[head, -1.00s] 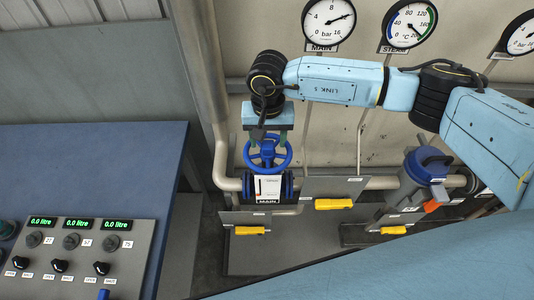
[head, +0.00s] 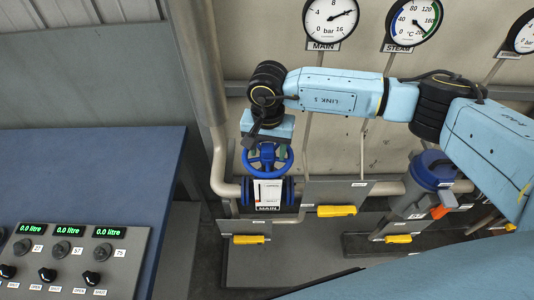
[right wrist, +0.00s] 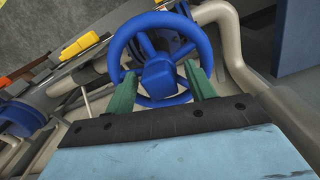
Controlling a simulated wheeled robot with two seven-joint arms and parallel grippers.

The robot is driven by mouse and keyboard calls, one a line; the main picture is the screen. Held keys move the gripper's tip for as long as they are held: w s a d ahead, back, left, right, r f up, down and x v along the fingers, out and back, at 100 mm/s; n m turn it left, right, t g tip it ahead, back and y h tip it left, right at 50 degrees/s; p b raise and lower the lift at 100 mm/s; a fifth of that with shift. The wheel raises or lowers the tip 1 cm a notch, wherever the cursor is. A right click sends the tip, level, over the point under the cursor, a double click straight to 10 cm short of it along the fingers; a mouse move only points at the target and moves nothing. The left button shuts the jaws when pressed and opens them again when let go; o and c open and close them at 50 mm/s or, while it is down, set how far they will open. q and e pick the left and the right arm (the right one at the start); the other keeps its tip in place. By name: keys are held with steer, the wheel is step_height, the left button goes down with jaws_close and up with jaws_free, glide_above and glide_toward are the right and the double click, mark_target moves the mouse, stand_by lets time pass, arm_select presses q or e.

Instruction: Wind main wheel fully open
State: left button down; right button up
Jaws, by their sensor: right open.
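The blue main wheel (head: 268,173) sits on a valve above a plate marked MAIN (head: 268,208). A white card with a scale (head: 268,190) is just below the wheel. My right gripper (head: 268,152) points down at the wheel from above. In the right wrist view, its two green fingers stand apart on either side of the blue hub (right wrist: 160,76), within or over the rim. I cannot tell whether they touch the spokes. My left gripper is not in view.
A blue bench with a control panel (head: 75,250) is at left. Yellow-handled levers (head: 337,210) and a blue-capped fitting (head: 432,165) are right of the wheel. The MAIN gauge (head: 330,20) and STEAM gauge (head: 413,20) hang above. Pipes run close by.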

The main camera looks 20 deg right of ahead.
steer(key=m, duration=0.6)
steer(key=shift+m, duration=0.4)
steer(key=m, duration=0.9)
